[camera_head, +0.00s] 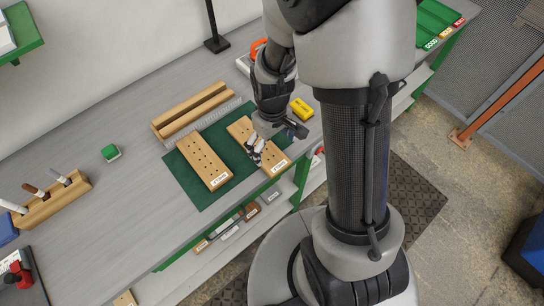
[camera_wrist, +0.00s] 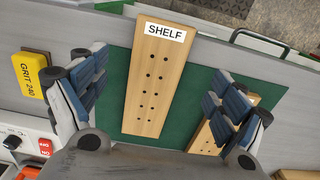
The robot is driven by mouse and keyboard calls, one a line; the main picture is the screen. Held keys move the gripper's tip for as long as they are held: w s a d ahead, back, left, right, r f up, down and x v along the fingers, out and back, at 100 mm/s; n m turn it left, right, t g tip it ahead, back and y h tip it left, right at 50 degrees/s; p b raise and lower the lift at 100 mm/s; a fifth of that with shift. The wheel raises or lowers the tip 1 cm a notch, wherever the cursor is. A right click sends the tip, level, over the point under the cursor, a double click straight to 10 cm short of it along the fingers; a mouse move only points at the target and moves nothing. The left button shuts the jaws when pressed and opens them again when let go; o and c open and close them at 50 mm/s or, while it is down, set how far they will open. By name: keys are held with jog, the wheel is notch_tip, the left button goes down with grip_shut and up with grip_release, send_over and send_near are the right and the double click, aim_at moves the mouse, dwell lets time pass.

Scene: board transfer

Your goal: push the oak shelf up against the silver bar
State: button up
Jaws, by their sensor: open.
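The oak shelf (camera_wrist: 149,100), a light wooden board labelled SHELF with two rows of holes, lies between my spread fingers in the wrist view. In the head view this board (camera_head: 242,128) lies on the right of the green mat, partly hidden by my gripper (camera_head: 272,139). My gripper is open and empty above the board; it also shows in the wrist view (camera_wrist: 156,93). I cannot tell whether the fingers touch the board. The silver bar (camera_head: 205,123) is a pale grey strip along the mat's back edge, before a wooden rail; a gap separates the board from it.
A second, similar board (camera_head: 203,160) lies left of the shelf on the green mat (camera_head: 206,202). The wooden rail (camera_head: 192,107) stands at the back. A yellow GRIT 240 block (camera_wrist: 34,75) lies beside the mat.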

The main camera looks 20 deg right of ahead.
aim_at(272, 159)
notch_tip(272, 159, down, 7)
jog(key=shift+r+b, duration=0.2)
jog(key=shift+b, duration=0.6)
jog(key=shift+c, duration=0.2)
jog(key=c, duration=1.2)
